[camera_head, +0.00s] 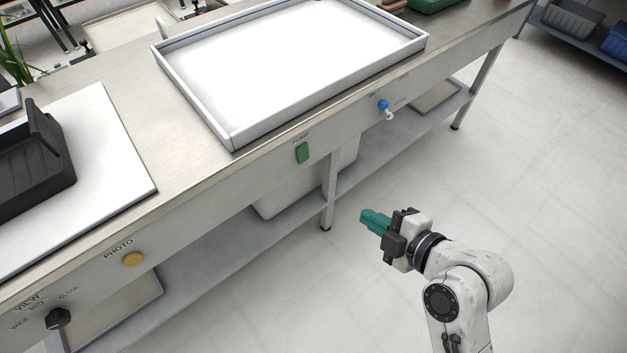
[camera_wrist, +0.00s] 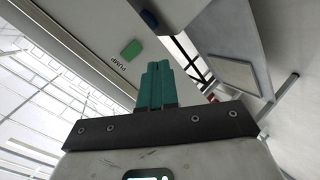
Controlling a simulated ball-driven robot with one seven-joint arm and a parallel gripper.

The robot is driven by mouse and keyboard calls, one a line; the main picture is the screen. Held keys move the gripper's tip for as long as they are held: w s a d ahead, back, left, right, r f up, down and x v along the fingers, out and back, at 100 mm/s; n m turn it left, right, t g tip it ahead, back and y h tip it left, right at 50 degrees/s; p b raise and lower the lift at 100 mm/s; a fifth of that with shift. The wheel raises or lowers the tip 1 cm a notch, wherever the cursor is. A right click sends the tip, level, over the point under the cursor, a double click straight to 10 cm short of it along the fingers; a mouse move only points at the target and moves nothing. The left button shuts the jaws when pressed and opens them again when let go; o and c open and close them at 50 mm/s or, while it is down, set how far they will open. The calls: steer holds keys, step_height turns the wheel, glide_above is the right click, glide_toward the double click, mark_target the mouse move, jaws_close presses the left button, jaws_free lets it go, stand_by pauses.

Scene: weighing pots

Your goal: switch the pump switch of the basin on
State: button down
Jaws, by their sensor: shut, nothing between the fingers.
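The pump switch (camera_head: 302,153) is a green rocker on the bench's front panel, below the basin, with the label PUMP above it. In the wrist view the green switch (camera_wrist: 131,49) shows up and to the left of my fingertips, with the PUMP label beside it. The basin (camera_head: 228,131) is a wide white tray with a pale rim on the bench top. My gripper (camera_head: 364,219) has teal fingers, shut and empty, out in front of the bench, to the right of and below the switch in the head view. The fingers (camera_wrist: 158,66) are apart from the switch.
A blue-handled tap (camera_head: 383,105) sticks out of the panel right of the switch. A yellow PHOTO button (camera_head: 133,259) and a black VIEW knob (camera_head: 57,318) are at left. A lower shelf (camera_head: 222,243) and bench leg (camera_head: 328,190) stand below. The floor at right is clear.

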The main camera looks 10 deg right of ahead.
mark_target(305, 160)
steer(key=shift+w+a+f+n+t+y+b, duration=0.2)
steer(key=shift+w+a+n+t+y+b, duration=0.15)
steer(key=shift+w+n+t+b, duration=0.55)
steer(key=shift+w+a+f+n+t+y+b, duration=0.4)
steer(key=shift+n+b, duration=0.55)
steer(key=shift+b, duration=0.55)
steer(key=shift+w+a+f+n+t+y+b, duration=0.1)
steer(key=shift+w+a+n+t+y+b, duration=0.25)
steer(key=shift+w+n+b, duration=0.7)
steer(key=shift+s, duration=0.25)
steer(key=b+x, duration=0.1)
steer(key=x, duration=1.3)
steer(key=shift+b, duration=0.45)
